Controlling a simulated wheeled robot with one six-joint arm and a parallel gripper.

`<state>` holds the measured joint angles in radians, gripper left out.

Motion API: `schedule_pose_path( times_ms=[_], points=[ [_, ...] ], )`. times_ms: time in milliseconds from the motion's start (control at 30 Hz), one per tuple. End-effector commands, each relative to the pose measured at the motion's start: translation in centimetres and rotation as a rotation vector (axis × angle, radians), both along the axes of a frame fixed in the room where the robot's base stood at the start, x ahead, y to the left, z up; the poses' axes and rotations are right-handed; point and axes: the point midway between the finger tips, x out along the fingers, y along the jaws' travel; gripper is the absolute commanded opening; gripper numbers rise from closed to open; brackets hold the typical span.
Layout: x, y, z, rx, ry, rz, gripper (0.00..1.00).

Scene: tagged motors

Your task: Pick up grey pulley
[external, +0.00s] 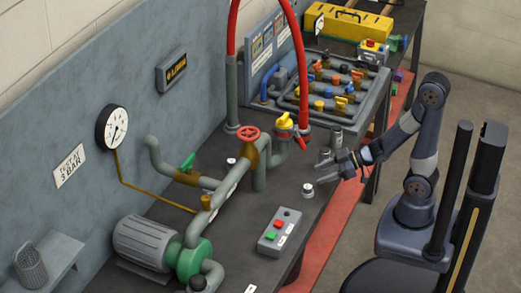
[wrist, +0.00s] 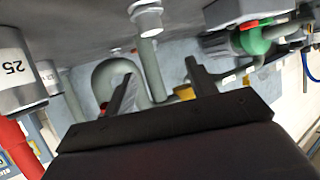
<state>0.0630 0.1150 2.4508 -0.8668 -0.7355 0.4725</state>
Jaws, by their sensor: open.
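My gripper (external: 321,168) is open above the dark bench, with nothing seen between its fingers. In the wrist view my gripper (wrist: 160,68) shows two dark fingers spread apart. A small grey, round, pale-topped piece (external: 308,190) stands on the bench just below and left of the fingers; it may be the grey pulley, but no groove is clear. A similar pale flanged piece (wrist: 146,16) shows at the top of the wrist view, beyond the fingers and apart from them.
Grey cylinders (external: 336,138) stand behind my gripper; one marked 25 (wrist: 14,68) is at the wrist view's left. Grey pipework with a red valve wheel (external: 248,133) is to the left. A button box (external: 280,231) and green-grey motor (external: 150,240) are nearer. A parts tray (external: 372,98) is behind.

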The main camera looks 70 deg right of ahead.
Motion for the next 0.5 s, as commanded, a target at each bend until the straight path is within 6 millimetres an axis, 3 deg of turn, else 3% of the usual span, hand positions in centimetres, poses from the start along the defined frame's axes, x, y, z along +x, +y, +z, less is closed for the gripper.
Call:
schedule_pose_path(
  times_ms=[33, 200, 500],
  points=[
    [0.0, 0.0, -1.3, 0.003, 0.011, 0.0, 0.54],
    [0.0, 0.0, -3.4, 0.001, 0.004, -0.001, 0.54],
    [1.0, 0.5, -4.7, -0.004, -0.006, 0.001, 0.54]
  ],
)
